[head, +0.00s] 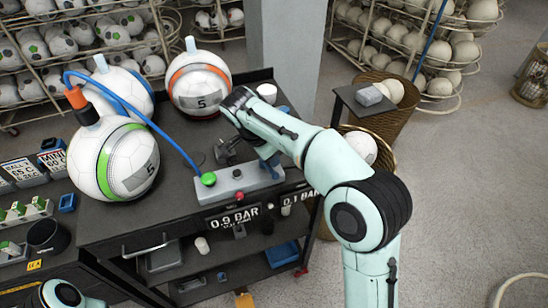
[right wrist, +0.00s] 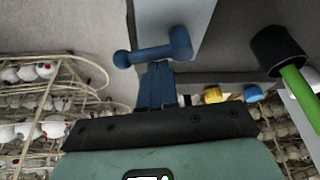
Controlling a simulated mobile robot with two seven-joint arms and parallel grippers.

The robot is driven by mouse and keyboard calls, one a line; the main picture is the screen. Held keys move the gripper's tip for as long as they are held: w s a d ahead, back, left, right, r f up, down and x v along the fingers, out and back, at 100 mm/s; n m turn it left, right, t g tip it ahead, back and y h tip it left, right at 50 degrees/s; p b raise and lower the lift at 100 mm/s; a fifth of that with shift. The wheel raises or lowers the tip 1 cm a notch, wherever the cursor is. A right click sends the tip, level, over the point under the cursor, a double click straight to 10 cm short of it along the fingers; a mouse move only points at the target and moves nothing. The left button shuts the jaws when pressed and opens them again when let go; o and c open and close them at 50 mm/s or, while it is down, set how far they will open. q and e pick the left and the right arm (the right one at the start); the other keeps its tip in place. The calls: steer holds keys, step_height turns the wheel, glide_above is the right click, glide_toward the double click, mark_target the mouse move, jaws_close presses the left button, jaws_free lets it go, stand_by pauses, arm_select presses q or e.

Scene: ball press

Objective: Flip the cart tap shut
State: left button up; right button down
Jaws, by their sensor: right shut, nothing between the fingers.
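The cart (head: 130,215) is dark, with a grey tap block (head: 236,186) on its front edge. The blue tap (head: 269,168) sits at the right end of this block, partly hidden by my right arm. In the right wrist view the tap (right wrist: 180,43) shows as a blue barrel with a lever ending in a round knob at left. My right gripper (right wrist: 157,72) has its blue fingers together and empty, just below the lever. I cannot tell whether they touch it. In the head view my forearm mostly hides that gripper. My left gripper is out of view.
A green-striped ball (head: 113,160), an orange-striped ball (head: 199,84) and a blue-striped ball stand on the cart. A blue hose (head: 160,130) runs to the tap block, which carries a green knob (head: 208,179) and a red knob (head: 239,197). Open floor lies to the right.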

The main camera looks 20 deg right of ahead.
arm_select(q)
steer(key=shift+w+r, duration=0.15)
arm_select(e)
steer(key=shift+w, duration=0.2)
steer(key=shift+s+d, duration=0.1)
steer(key=shift+d+r, duration=0.1)
steer(key=shift+d, duration=0.25)
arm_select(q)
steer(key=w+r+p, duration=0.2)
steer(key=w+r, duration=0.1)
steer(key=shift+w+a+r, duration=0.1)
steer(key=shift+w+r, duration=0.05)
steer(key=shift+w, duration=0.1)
arm_select(e)
step_height(320, 180, up, 10)
steer(key=shift+a, duration=0.2)
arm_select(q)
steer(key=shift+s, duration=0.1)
